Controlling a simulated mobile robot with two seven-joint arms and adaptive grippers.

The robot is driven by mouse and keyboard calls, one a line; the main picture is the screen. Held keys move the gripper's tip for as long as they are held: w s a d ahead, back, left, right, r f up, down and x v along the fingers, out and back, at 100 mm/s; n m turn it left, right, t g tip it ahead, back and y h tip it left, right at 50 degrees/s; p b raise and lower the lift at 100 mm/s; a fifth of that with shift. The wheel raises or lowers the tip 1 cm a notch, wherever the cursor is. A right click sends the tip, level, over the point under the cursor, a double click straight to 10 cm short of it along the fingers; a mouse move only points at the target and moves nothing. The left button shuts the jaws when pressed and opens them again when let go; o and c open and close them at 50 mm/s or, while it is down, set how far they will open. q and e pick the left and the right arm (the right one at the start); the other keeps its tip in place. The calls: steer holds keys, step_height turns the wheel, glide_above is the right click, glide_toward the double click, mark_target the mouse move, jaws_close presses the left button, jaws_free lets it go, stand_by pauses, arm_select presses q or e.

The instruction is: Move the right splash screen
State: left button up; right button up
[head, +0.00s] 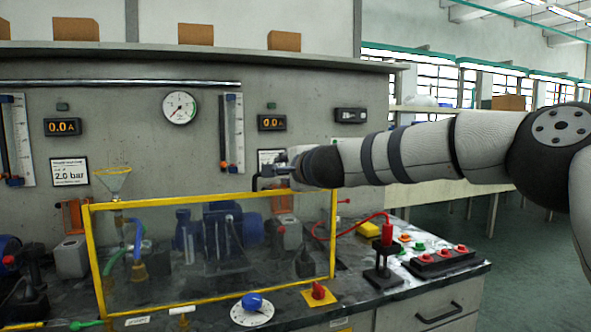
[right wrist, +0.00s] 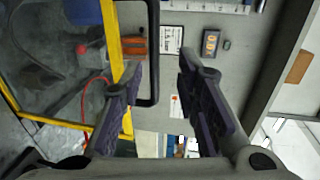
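The splash screen is a clear panel in a yellow frame (head: 211,198). It stands upright on the bench in front of the pump equipment. Its yellow edge (right wrist: 112,45) also shows in the right wrist view, with a black bar handle (right wrist: 154,50) beside it. My right gripper (head: 268,178) is just above the frame's top bar, right of its middle. In the right wrist view its fingers (right wrist: 165,85) are apart, with the handle's outer bar showing between them, nearer the left finger. Contact cannot be told. My left gripper is not in view.
A blue dial (head: 252,302) and a red knob on a yellow plate (head: 319,293) sit in front of the screen. A red lead (head: 345,231) and a red-button box (head: 440,261) are to the right. A funnel (head: 113,180) rises behind the frame's left.

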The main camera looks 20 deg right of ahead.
steer(key=s+r, duration=0.1)
steer(key=s, duration=0.5)
steer(key=shift+s+r, duration=0.25)
steer(key=shift+s, duration=0.15)
steer(key=shift+d, duration=0.1)
